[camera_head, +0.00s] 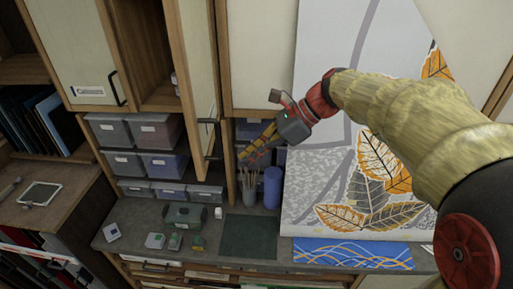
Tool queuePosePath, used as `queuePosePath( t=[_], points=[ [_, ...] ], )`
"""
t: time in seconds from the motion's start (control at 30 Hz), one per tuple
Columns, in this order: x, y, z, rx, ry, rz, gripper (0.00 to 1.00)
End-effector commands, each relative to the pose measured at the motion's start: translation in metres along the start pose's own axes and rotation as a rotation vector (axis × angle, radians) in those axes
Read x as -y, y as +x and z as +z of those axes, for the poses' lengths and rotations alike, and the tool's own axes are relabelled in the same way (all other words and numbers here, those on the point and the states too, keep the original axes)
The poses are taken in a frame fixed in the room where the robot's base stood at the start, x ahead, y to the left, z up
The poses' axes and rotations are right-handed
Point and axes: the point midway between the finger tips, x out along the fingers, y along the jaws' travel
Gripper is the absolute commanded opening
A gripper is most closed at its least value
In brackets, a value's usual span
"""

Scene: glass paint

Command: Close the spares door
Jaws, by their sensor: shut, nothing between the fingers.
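A pale wood-framed cabinet door (200,62) stands open at the upper middle, swung out beside a partly visible open compartment (149,58). It is the only door seen open, and I read no label on it. It has a dark bar handle (216,139) low on its right side. My gripper (243,159) is shut and empty, just right of the handle, with its fingers pointing down and left. A small gap seems to show between fingertips and handle, but depth is hard to judge.
A shut door (75,45) with a label and dark handle is at left. Grey storage boxes (155,131) fill shelves below. A brush pot (249,187) and blue cylinder (272,187) stand on the worktop under my gripper. A leaf-patterned panel (375,150) is at right.

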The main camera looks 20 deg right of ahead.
Motion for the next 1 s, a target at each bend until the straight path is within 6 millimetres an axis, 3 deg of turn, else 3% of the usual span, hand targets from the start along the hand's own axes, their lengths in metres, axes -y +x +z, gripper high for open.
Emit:
queuePosePath(
  t=[0.2,0.4,0.6,1.0],
  points=[
    [-0.001,0.044,0.001,0.0,0.001,0.004,0.0],
    [0.0,0.066,0.019,0.0,-0.003,0.001,0.0],
    [0.0,0.076,0.027,0.0,-0.001,0.0,0.0],
    [0.0,0.077,0.028,0.0,0.0,-0.002,0.0]
  ],
)
